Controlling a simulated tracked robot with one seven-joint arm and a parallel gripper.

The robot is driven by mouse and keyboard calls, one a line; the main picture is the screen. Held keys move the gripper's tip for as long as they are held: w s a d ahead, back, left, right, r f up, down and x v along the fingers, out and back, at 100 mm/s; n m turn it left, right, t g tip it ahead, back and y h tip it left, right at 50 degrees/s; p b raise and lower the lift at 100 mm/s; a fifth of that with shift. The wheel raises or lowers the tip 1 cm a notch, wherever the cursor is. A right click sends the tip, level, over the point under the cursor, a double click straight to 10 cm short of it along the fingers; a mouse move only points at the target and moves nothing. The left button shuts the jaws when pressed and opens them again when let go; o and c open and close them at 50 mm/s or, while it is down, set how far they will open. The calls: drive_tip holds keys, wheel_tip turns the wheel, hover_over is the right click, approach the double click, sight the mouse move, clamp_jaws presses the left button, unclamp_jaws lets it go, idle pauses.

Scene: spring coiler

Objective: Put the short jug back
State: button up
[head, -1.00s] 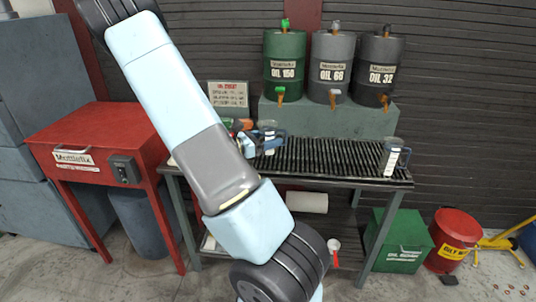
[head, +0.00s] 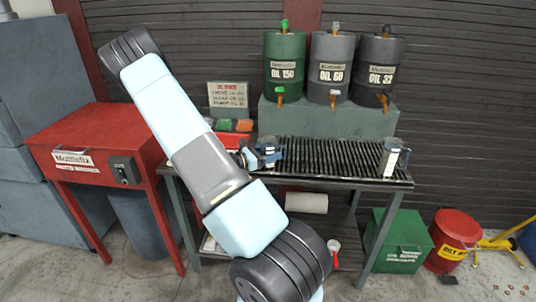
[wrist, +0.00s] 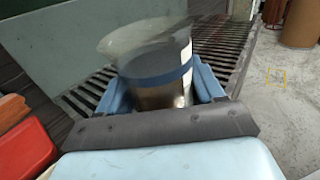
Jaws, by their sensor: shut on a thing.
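A clear jug with a blue band (wrist: 160,68), which looks like the short jug, is between the blue fingers of my gripper (wrist: 165,88) in the wrist view. My gripper is shut on it. In the head view this jug (head: 271,150) is at the left end of the black slatted grating (head: 325,152), with my gripper (head: 258,157) at its left side, partly hidden. The jug looks upright. I cannot tell whether its base touches the grating. A second, taller-looking jug (head: 393,158) stands at the grating's right end.
Orange and green items (head: 233,126) and a red box (head: 228,141) lie left of the held jug. Three oil drums (head: 331,72) stand on a raised block (head: 330,120) behind the grating. The middle of the grating is clear.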

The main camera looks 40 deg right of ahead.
drive_tip(key=shift+f, duration=0.15)
drive_tip(key=o, duration=1.3)
drive_tip(key=shift+c, duration=0.2)
drive_tip(key=shift+a, duration=0.25)
drive_tip(key=v, duration=1.2)
drive_tip(key=s+a+r+m+t+y, duration=0.3)
drive_tip(key=s+a+r+m+y, duration=0.2)
drive_tip(key=r, duration=0.5)
drive_tip(key=s+a+r+m+t+y, duration=0.3)
drive_tip(key=s+a+r+m+y, duration=0.2)
drive_tip(key=s+a+r, duration=0.4)
drive_tip(key=s+a+r+m+t+y, duration=0.3)
drive_tip(key=s+a+r+m+y, duration=0.2)
drive_tip(key=a+r, duration=0.5)
drive_tip(key=s+r+y, duration=0.1)
drive_tip(key=s+y, duration=0.1)
drive_tip(key=shift+t+y, duration=0.3)
